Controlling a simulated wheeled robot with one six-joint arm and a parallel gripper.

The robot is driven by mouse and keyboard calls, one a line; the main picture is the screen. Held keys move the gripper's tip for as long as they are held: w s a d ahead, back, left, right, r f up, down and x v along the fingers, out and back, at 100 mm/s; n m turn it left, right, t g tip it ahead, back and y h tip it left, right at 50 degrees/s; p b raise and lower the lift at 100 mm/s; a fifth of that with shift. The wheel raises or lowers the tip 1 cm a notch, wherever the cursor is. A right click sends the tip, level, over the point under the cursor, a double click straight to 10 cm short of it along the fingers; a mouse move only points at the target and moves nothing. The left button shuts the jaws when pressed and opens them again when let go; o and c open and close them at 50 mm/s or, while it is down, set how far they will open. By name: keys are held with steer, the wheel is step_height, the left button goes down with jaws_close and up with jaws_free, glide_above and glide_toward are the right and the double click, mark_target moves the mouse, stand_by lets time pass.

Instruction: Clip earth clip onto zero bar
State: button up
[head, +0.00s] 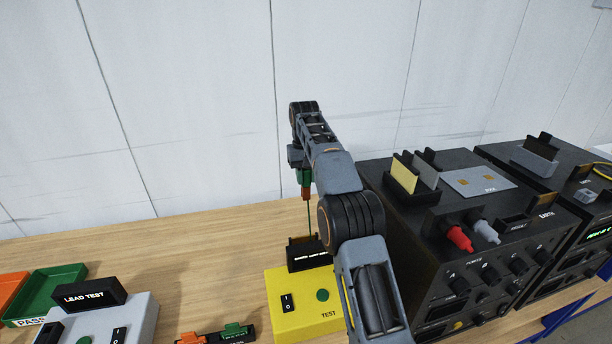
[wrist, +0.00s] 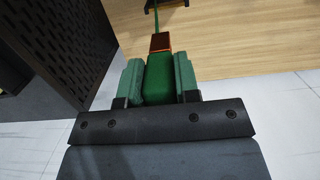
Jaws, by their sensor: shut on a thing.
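The earth clip, a green body with a copper-coloured tip, shows in the head view (head: 305,181) and in the wrist view (wrist: 159,76). My gripper (wrist: 158,82) is shut on its green body, one finger on each side. In the head view my gripper (head: 304,172) holds the clip in the air, tip down, above the back of a yellow tester (head: 300,312). A thin green lead (head: 308,220) runs down from the clip tip to behind the tester's black display (head: 309,257). I cannot make out the zero bar for certain; a small brown piece shows behind that display.
A grey lead-test box (head: 135,310), green tray (head: 55,290) and orange tray (head: 12,290) are at left. Small orange and green clips (head: 215,335) lie at the front. Black instrument units (head: 460,240) stand close on the right. The wooden bench (head: 190,250) is clear at back left.

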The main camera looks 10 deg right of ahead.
mark_target(306, 188)
steer(key=shift+s, duration=0.1)
steer(key=shift+f, duration=0.3)
steer(key=shift+f+b, duration=1.65)
steer(key=shift+f, duration=1.05)
step_height(306, 188, down, 9)
steer(key=b, duration=0.4)
steer(key=shift+a, duration=0.45)
